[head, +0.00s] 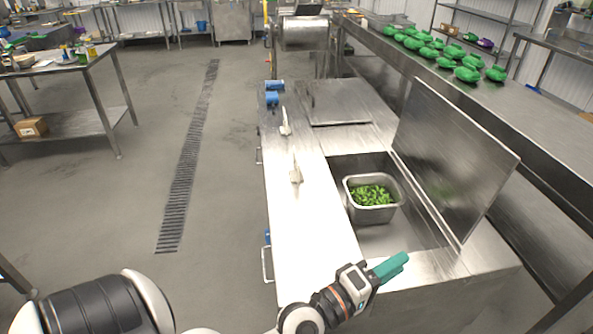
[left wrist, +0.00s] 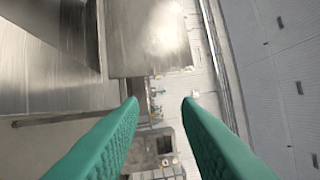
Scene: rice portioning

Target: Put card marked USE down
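No card marked USE can be made out. Two small pale objects stand on the counter's left strip, one farther back (head: 285,124) and one nearer (head: 296,172). They may be cards or tags, but no writing is readable. My right gripper is out of view.
An open well in the counter holds a steel pan (head: 349,199) of chopped greens (head: 371,195). A raised lid (head: 452,160) stands right of it. Green bundles (head: 467,74) line the right shelf. The counter's near left strip is clear.

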